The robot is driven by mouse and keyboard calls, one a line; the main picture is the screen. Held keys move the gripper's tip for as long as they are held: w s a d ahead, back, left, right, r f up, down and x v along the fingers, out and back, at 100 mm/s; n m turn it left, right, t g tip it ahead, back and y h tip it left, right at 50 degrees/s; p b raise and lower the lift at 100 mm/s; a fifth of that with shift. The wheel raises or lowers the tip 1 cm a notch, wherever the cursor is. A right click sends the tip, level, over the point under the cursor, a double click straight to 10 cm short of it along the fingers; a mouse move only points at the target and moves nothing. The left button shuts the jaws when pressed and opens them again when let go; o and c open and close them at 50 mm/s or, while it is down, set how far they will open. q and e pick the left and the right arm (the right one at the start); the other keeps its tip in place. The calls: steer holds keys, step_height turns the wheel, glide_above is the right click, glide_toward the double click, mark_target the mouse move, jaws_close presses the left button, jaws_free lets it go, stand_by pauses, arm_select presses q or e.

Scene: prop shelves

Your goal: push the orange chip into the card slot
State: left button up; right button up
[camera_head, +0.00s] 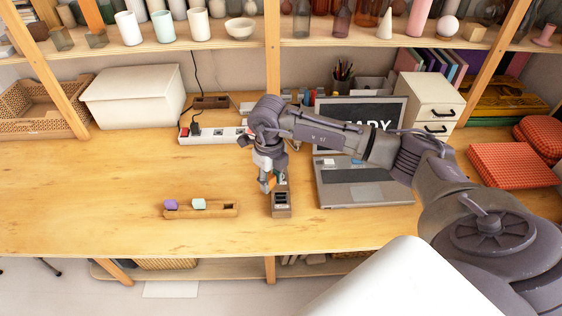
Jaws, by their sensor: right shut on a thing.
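My right gripper (268,182) points down just above and behind the card slot block, shut on the orange chip (272,178). Only a small orange patch of the chip shows between the fingers. The card slot block (281,211) is a small brown-grey box with a dark slotted top, standing on the table. The gripper hides its back edge, and I cannot tell whether the chip touches the slot. My left gripper is not in view.
A wooden rack (229,210) holding a purple chip (170,204) and a pale mint chip (198,204) lies left of the block. An open laptop (365,183) stands close on the right. A white power strip (216,133) lies behind. The table's left side is clear.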

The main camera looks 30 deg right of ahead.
steer(key=w+d+m+p, duration=0.1)
steer(key=d+m+p, duration=0.15)
steer(key=m, duration=0.45)
arm_select(q)
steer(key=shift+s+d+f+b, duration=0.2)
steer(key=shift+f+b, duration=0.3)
steer(key=shift+b, duration=0.8)
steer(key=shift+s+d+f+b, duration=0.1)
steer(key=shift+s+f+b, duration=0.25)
steer(key=shift+b, duration=0.95)
arm_select(e)
steer(key=m, duration=0.2)
glide_above(281, 199)
steer(key=shift+f, duration=3.65)
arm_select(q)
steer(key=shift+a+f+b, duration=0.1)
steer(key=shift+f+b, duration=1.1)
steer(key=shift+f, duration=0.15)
arm_select(e)
steer(key=shift+f, duration=1.5)
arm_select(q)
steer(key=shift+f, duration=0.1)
arm_select(e)
steer(key=shift+s+f, duration=0.1)
steer(key=shift+f, duration=0.1)
steer(key=o, duration=0.9)
